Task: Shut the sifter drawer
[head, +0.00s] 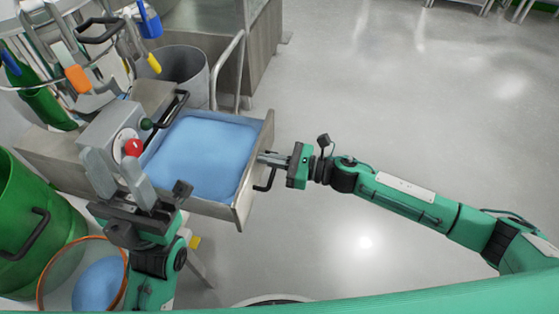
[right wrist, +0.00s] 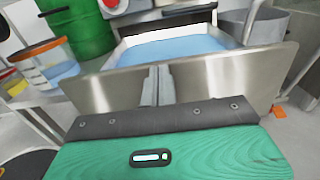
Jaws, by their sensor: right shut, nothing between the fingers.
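The sifter drawer (head: 243,185) is pulled out to the right of the sifter housing (head: 113,125) and holds blue powder. Its metal front panel (right wrist: 222,80) fills the middle of the right wrist view. A black handle (head: 266,181) is on the front panel. My right gripper (head: 264,158) is shut and empty, its fingertips at the outer face of the front panel beside the handle. The closed fingers (right wrist: 158,88) also show in the right wrist view; whether they touch cannot be told. My left gripper (head: 113,166) is open and empty in front of the housing.
A red button (head: 133,147) and a dark green knob (head: 146,124) are close to my left gripper. A green drum (head: 28,225) and a tub of blue powder (head: 72,262) stand at lower left. A grey bin (head: 190,65) is behind the drawer. Floor on the right is clear.

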